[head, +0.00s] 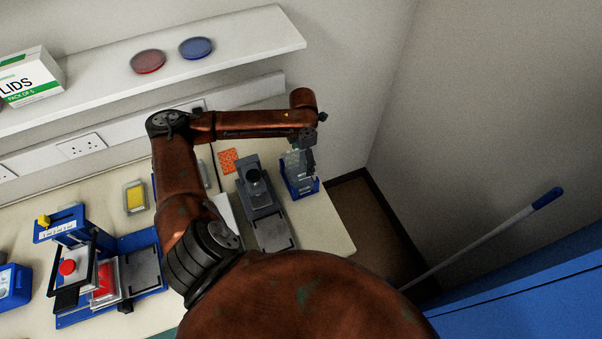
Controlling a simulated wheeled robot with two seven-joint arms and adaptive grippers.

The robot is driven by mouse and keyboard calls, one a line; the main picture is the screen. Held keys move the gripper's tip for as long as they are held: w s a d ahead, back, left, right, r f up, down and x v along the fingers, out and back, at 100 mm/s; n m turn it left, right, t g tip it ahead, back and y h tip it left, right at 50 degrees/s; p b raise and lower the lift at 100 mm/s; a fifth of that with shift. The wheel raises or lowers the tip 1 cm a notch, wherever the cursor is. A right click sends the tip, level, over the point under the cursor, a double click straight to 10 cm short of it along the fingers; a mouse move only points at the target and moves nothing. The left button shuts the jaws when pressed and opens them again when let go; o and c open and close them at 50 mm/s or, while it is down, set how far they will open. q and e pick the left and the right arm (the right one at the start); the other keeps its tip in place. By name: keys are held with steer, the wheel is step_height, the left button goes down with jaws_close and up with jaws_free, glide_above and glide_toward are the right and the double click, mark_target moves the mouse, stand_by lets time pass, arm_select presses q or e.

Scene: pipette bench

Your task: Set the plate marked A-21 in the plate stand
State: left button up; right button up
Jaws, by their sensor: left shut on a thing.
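My left gripper (308,158) points down at the right end of the bench and is shut on a clear, greyish plate (293,164). The plate is upright, at a blue holder (301,190) that looks like the plate stand. Its lower part overlaps the holder; I cannot tell whether it rests on the holder's base. No A-21 mark is readable from here. The fingertips are small and partly merged with the plate. My right gripper is not in view.
An orange rack (228,160) and a yellow-topped plate (135,197) lie farther left. A blue apparatus (140,244) fills the left bench. A shelf (250,40) runs above. The bench ends just right of the holder.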

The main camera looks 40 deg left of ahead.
mark_target(303, 162)
arm_select(q)
step_height(303, 162, down, 8)
steer(key=shift+r+p, duration=0.1)
steer(key=shift+p, duration=0.25)
steer(key=shift+c, duration=0.7)
steer(key=o, duration=1.4)
steer(key=shift+c, duration=0.2)
step_height(303, 162, up, 12)
steer(key=shift+b, duration=0.55)
step_height(303, 162, down, 12)
steer(key=shift+f+p, duration=0.2)
steer(key=shift+p, duration=0.35)
steer(key=shift+r, duration=2.5)
steer(key=shift+f, duration=0.1)
